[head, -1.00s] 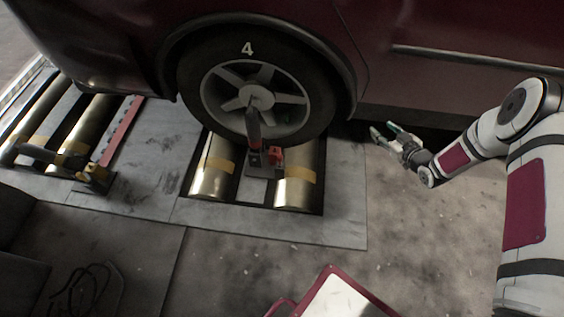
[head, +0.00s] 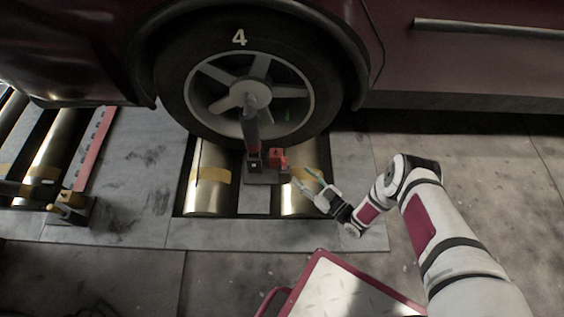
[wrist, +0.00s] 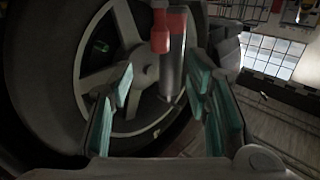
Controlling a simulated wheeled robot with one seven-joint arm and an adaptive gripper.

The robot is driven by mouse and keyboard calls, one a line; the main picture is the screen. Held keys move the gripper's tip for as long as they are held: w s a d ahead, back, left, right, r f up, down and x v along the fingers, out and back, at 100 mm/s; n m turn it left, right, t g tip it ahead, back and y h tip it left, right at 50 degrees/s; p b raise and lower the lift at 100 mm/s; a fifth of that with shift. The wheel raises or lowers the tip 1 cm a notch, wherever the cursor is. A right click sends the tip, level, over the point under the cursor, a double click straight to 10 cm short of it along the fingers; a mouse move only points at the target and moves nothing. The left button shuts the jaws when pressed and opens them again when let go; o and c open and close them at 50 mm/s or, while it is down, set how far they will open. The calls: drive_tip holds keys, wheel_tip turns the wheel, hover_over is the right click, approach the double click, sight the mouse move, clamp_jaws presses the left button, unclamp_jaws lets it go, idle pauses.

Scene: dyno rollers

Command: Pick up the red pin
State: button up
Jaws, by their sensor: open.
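A small red piece (head: 279,158), which looks like the red pin, sits on a dark bracket (head: 266,178) between the rollers, below the wheel. A dark upright lever with some red on it (head: 252,137) stands just left of it. My gripper (head: 308,183) is open and empty, right of the bracket and apart from it. In the wrist view, a red piece (wrist: 160,32) and a grey cylinder with a red band (wrist: 174,65) show beyond the teal fingertips (wrist: 160,84), near the top. I cannot tell for sure which red part there is the pin.
The car wheel (head: 215,125) marked 4 rises behind the bracket. Brass rollers (head: 302,196) lie in a floor pit. A red-edged plate (head: 350,292) is at the front. A yellow and black fitting (head: 70,205) is at the left. The floor at right is clear.

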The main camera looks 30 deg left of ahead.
sight(284, 159)
drive_tip(key=shift+b+x, duration=1.85)
drive_tip(key=shift+x, duration=3.25)
drive_tip(key=shift+r, duration=0.25)
clamp_jaws()
